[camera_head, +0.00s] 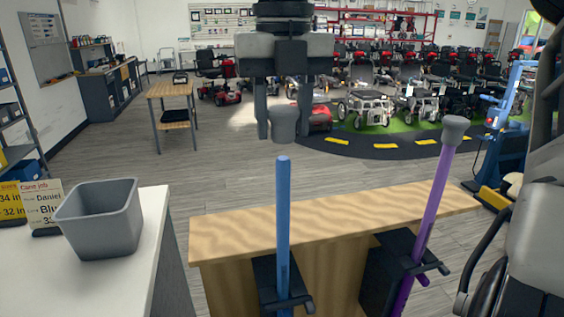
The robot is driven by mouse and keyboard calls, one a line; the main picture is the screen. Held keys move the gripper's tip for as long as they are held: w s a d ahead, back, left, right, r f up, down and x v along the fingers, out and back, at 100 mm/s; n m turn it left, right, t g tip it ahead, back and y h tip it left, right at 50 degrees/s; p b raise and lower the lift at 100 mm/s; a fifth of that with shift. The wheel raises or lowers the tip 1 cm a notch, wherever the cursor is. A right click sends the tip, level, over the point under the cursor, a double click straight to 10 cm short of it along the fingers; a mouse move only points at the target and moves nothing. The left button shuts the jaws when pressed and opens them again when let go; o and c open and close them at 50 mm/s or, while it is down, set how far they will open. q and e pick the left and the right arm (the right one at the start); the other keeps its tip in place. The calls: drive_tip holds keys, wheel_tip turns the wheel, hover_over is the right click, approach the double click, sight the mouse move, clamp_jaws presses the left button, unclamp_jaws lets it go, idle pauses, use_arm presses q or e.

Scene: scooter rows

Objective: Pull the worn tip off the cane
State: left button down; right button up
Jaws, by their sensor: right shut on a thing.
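The blue cane (284,215) stands upright in a black clamp (277,284) at the front of the wooden bench, its upper end bare. The worn grey tip (285,125) is between the fingers of my right gripper (284,122), which is shut on it. The tip is just above the cane's upper end, with a small gap between them. A purple cane (434,198) with a grey tip (456,130) on its top leans in a second black clamp (392,272) to the right. My left gripper is not in view.
A grey bin (103,222), apparently empty, stands on a white counter (150,215) at left, beside a yellow and white job card (43,206). The wooden bench top (340,224) is clear. Scooters and wheelchairs stand far behind.

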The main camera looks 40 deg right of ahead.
sight(283, 109)
drive_tip(key=shift+r, duration=0.1)
drive_tip(key=shift+r, duration=2.45)
